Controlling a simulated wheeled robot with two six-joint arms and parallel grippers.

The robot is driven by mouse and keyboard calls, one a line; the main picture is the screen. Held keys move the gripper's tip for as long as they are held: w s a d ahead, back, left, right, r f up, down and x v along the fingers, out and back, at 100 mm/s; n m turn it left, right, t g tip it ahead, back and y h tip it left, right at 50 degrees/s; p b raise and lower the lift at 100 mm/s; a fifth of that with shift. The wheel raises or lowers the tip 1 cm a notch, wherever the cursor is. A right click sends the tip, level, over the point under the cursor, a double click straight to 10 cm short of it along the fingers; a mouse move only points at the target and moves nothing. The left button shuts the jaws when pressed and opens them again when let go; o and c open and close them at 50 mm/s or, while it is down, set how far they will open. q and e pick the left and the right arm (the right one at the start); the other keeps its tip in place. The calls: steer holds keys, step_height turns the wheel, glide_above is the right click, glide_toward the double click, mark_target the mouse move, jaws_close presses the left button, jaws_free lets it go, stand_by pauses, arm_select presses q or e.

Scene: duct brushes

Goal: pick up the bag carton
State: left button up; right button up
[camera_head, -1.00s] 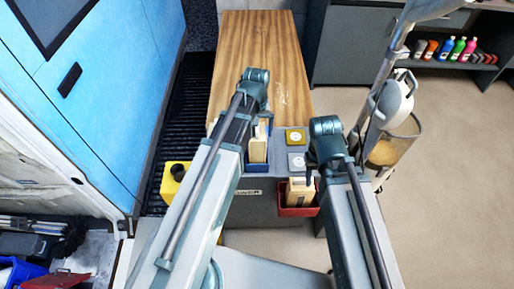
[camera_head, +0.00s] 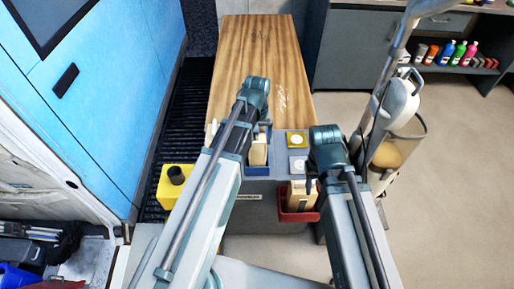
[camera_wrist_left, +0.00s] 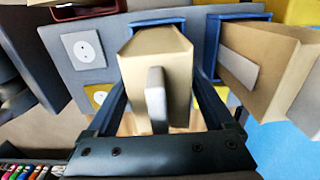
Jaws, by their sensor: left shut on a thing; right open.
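A tan carton with a pale grey tab (camera_wrist_left: 150,60) is between the fingers of my left gripper (camera_wrist_left: 160,78) in the left wrist view. That gripper is shut on it, and the carton's far end is over a blue bin (camera_wrist_left: 155,17). In the head view a tan carton (camera_head: 258,151) shows beside my left arm at the blue bin (camera_head: 258,170). My left fingers are mostly hidden there. I cannot read a label that says which is the bag carton. My right gripper (camera_head: 312,186) is open by another tan carton (camera_head: 299,198) in a red bin (camera_head: 298,216).
A second carton (camera_wrist_left: 265,65) stands in a blue bin at the right in the left wrist view. A yellow box with a black knob (camera_head: 178,187) is left of my arm. The wooden top (camera_head: 258,60) is mostly clear. A standing appliance (camera_head: 397,130) is at right.

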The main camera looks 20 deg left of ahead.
arm_select(q)
jaws_close()
step_height(320, 180, up, 17)
steer(key=p, duration=1.7)
steer(key=shift+d, duration=0.1)
